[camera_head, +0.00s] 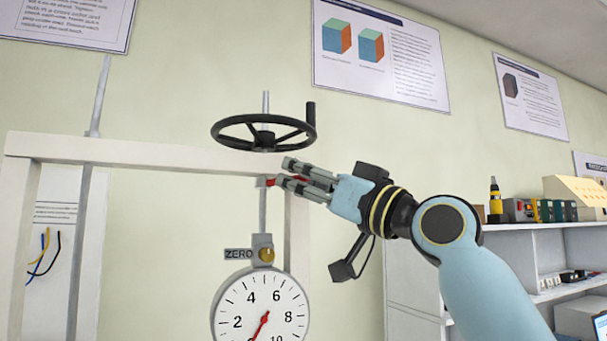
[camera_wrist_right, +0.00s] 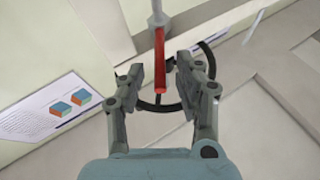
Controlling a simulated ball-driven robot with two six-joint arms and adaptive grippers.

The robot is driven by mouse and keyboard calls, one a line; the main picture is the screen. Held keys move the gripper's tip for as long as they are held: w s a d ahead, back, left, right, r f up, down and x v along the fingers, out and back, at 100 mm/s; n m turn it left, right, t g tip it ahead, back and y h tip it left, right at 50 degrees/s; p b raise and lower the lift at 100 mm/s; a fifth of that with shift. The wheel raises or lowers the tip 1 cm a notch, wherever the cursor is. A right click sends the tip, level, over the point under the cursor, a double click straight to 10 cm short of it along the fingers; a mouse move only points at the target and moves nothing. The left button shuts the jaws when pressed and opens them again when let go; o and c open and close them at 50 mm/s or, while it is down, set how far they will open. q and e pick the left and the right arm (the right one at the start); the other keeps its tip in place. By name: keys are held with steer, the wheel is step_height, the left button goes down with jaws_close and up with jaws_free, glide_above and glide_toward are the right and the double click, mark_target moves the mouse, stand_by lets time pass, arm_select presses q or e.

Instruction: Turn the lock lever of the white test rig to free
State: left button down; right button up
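The white test rig (camera_head: 150,153) is a frame with a crossbeam and a round dial gauge (camera_head: 262,310) hanging below. Its red lock lever shows as small red bits by the right fingers in the head view; the fingers hide most of it. In the right wrist view the red lever (camera_wrist_right: 160,62) lies between the two fingers, with visible gaps on both sides. My right gripper (camera_head: 281,172) is open at the crossbeam, in front of the rod below the handwheel. Its fingers also show in the wrist view. My left gripper is out of view.
A black handwheel (camera_head: 263,143) with an upright knob sits above the crossbeam, close over the right fingers. A brass knob (camera_head: 266,255) sits by the ZERO label. Shelves (camera_head: 540,250) with small items stand at the right.

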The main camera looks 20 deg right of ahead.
steer(key=shift+c, duration=0.4)
jaws_close()
